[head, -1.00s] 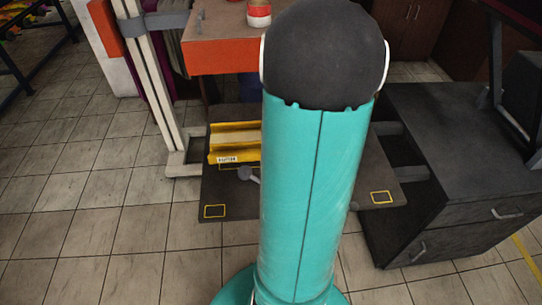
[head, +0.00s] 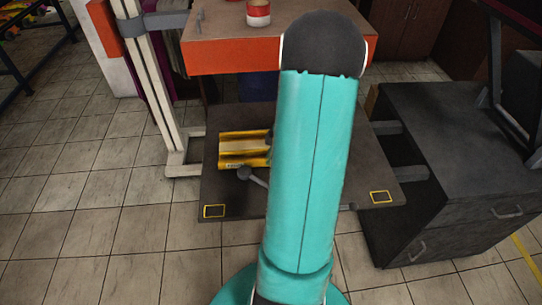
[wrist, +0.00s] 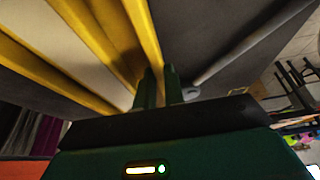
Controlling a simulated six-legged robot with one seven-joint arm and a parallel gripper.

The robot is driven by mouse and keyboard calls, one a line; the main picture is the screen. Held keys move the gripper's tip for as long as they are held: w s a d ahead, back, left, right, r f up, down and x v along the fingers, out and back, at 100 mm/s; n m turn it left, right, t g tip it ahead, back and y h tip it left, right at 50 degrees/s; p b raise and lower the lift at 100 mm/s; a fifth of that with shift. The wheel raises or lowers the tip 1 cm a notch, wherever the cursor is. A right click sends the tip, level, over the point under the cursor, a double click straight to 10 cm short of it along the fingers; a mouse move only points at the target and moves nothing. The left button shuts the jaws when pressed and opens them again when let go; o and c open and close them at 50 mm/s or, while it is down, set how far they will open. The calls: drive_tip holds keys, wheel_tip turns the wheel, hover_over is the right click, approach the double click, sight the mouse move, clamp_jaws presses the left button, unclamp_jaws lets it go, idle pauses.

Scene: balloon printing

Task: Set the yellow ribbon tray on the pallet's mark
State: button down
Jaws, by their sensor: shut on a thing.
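The yellow ribbon tray (head: 230,149) has yellow ridges, pale channels and a small label on its front edge. It is over the left half of the dark pallet (head: 225,189); whether it touches the surface cannot be told. My arm hides its right end. In the wrist view my gripper (wrist: 160,88) is shut on a yellow rim of the tray (wrist: 98,40). The head view hides most of my gripper behind my arm. Yellow outlined marks show at the pallet's front left (head: 215,211) and front right (head: 381,196). No outline shows around the tray.
A grey knob on a rod (head: 245,173) lies just in front of the tray; the rod also shows in the wrist view (wrist: 235,55). An orange-fronted table (head: 225,57) stands behind, a dark cabinet (head: 450,190) at right. A pale post (head: 152,85) rises at left.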

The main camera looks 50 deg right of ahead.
drive_tip(key=shift+f, duration=0.1)
drive_tip(key=c, duration=1.5)
unclamp_jaws()
drive_tip(key=v, duration=1.2)
drive_tip(key=w+a+r+m+h, duration=0.1)
drive_tip(key=w+a+r, duration=0.15)
drive_tip(key=a, duration=0.35)
drive_tip(key=w+a+r+m+g, duration=0.1)
drive_tip(key=w+a+r, duration=0.1)
drive_tip(key=a+r, duration=0.3)
drive_tip(key=w+a+r+m+h, duration=0.1)
drive_tip(key=w+a+r, duration=0.15)
drive_tip(key=a, duration=0.45)
drive_tip(key=s+a+r+m+t, duration=0.1)
drive_tip(key=s+a+r+m, duration=0.1)
drive_tip(key=a, duration=0.8)
drive_tip(key=s+a+r+m+t+h, duration=0.1)
drive_tip(key=s+a+r+m+t, duration=0.1)
drive_tip(key=a, duration=0.9)
drive_tip(key=shift+s+r+m, duration=0.6)
drive_tip(key=shift+s+r, duration=0.1)
drive_tip(key=shift+s, duration=0.4)
